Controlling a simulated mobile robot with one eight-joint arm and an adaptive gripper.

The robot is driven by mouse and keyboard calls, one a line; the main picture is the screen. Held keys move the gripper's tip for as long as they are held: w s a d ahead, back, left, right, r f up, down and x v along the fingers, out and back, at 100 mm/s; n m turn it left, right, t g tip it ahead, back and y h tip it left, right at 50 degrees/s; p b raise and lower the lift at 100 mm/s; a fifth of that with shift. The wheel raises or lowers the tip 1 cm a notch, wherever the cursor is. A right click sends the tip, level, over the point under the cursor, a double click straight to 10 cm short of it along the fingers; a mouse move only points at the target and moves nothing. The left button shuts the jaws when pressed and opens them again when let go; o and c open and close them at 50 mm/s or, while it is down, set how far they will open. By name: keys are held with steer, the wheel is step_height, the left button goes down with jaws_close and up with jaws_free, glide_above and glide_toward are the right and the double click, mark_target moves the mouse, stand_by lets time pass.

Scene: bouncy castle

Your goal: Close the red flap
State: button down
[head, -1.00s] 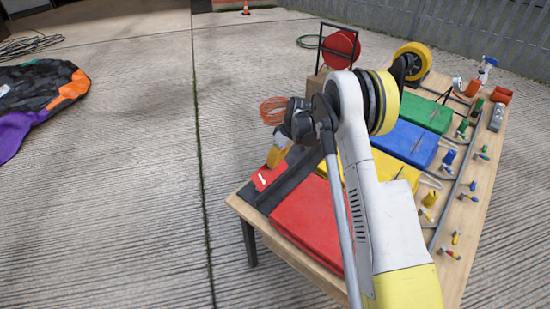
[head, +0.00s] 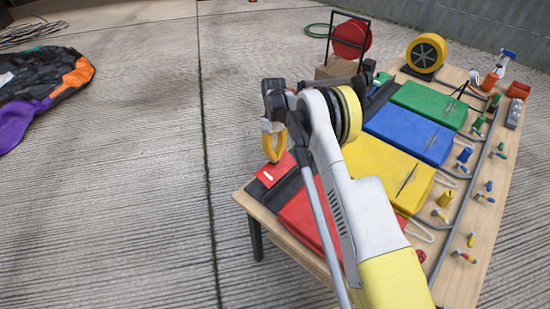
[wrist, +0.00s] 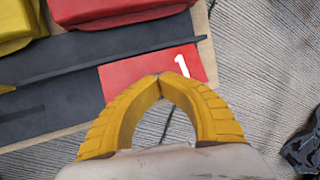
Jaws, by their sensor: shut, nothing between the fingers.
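The red flap (head: 272,174), a flat red panel with a white 1, lies at the near left table corner by a black strip. It also shows in the wrist view (wrist: 125,78), next to dark grey material. A red padded block (head: 302,220) sits beside it, partly hidden by my arm; it also shows in the wrist view (wrist: 110,10). My gripper (head: 274,159) has yellow fingers, which meet at the tips with nothing between them. In the wrist view the fingertips (wrist: 160,76) overlap the panel's lower edge; whether they touch it I cannot tell.
Yellow (head: 385,172), blue (head: 410,138) and green (head: 428,104) padded blocks line the wooden table. Small pegs and a metal rail run along its right side. A red reel (head: 350,38) stands behind.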

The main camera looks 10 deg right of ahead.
steer(key=c, duration=2.2)
jaws_free()
steer(key=shift+s, duration=0.1)
steer(key=o, duration=0.9)
steer(key=shift+d, duration=0.1)
steer(key=v, duration=1.2)
